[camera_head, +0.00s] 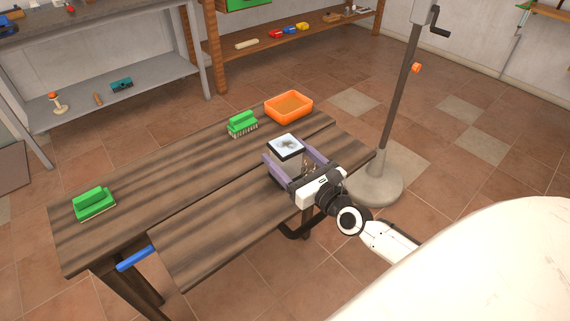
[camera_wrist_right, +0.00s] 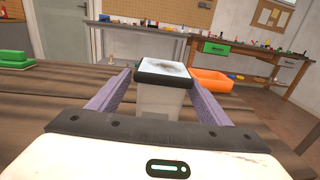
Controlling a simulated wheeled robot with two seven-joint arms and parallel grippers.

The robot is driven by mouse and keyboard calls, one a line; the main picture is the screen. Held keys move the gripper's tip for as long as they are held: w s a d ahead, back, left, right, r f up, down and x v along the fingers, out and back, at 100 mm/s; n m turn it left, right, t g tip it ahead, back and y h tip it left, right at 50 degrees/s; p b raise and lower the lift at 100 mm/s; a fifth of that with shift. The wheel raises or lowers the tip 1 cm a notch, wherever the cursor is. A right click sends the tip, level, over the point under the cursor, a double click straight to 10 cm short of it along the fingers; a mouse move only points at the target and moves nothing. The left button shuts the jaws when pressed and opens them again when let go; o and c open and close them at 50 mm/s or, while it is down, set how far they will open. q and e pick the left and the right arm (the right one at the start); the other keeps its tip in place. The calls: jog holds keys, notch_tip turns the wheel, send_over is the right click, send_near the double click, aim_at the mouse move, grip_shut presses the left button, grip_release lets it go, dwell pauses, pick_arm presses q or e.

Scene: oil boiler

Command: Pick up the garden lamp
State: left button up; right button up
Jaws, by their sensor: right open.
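The garden lamp (camera_head: 286,146) stands upright on the wooden table, with a dark square cap, a pale glossy top panel and a lighter body below. In the right wrist view the lamp (camera_wrist_right: 162,72) is straight ahead, its body between the two purple fingers. My right gripper (camera_head: 291,160) is open, with one finger on each side of the lamp. In the right wrist view the gripper (camera_wrist_right: 160,95) shows gaps between the fingers and the lamp body. The lamp's lower part is partly hidden by the gripper in the head view. My left gripper is not in view.
The wooden table (camera_head: 150,198) also holds an orange tray (camera_head: 289,105), a green brush (camera_head: 242,123) behind the lamp and another green brush (camera_head: 94,202) at the left end. A grey stand with a round base (camera_head: 373,187) is right of the table. The table's middle is clear.

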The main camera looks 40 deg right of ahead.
jog(key=w, duration=0.5)
jog(key=shift+d+f, duration=0.15)
jog(key=shift+c, duration=0.4)
jog(key=c, duration=1.3)
